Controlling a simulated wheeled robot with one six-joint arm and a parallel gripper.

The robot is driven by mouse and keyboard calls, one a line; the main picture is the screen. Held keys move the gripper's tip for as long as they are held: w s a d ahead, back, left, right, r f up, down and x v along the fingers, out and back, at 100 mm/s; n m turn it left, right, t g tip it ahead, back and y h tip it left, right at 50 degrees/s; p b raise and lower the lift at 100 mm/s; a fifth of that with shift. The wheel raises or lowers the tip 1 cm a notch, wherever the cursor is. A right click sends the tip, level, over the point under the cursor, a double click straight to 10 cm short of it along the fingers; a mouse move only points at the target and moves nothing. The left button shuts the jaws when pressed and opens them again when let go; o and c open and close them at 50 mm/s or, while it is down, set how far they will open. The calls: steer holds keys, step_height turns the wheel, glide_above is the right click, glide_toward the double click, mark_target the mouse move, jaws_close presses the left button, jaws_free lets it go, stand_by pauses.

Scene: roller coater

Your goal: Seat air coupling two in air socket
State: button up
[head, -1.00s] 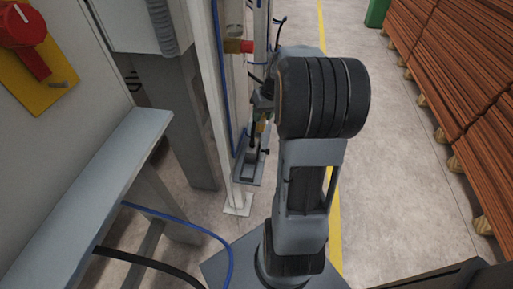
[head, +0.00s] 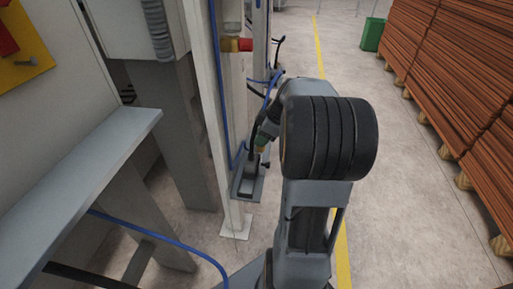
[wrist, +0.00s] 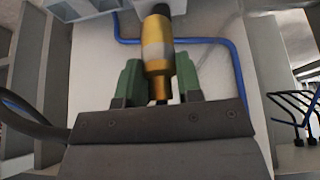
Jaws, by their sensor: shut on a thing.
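My gripper (wrist: 158,82) has green fingertips on both sides of a brass-coloured air coupling (wrist: 157,45) with a grey band. It is shut on the coupling's narrow lower part. A dark end tops the coupling in the wrist view. In the head view, my gripper (head: 265,137) is low beside a white post, above a grey bracket (head: 247,186), and mostly hidden behind my arm. The coupling shows there only as a small yellow spot. I cannot make out the air socket, nor tell whether the coupling touches anything.
The white post (head: 229,150) carries a blue hose and a red-and-brass fitting (head: 238,45). A grey ledge (head: 85,180) and machine legs stand at left. A blue hose (wrist: 185,42) bends behind the coupling. Stacked brown boards (head: 455,90) stand right; the floor between is clear.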

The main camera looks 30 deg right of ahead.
steer(key=shift+w+d+f+b, duration=0.4)
steer(key=shift+w+d+f, duration=0.15)
steer(key=shift+w+f, duration=0.7)
steer(key=shift+w+d+f+b, duration=0.35)
steer(key=shift+w+d+f, duration=0.2)
steer(key=shift+w+f, duration=0.75)
steer(key=shift+w+d+f+b, duration=0.4)
steer(key=shift+w+d+f, duration=0.15)
steer(key=shift+w+f, duration=0.7)
steer(key=shift+w+f+b, duration=0.15)
steer(key=shift+f+b, duration=0.15)
steer(key=shift+f, duration=0.5)
steer(key=shift+w+f+b, duration=0.15)
steer(key=shift+f+b, duration=0.1)
steer(key=shift+f, duration=0.5)
steer(key=shift+f, duration=0.15)
steer(key=o, duration=1)
steer(key=shift+o, duration=0.2)
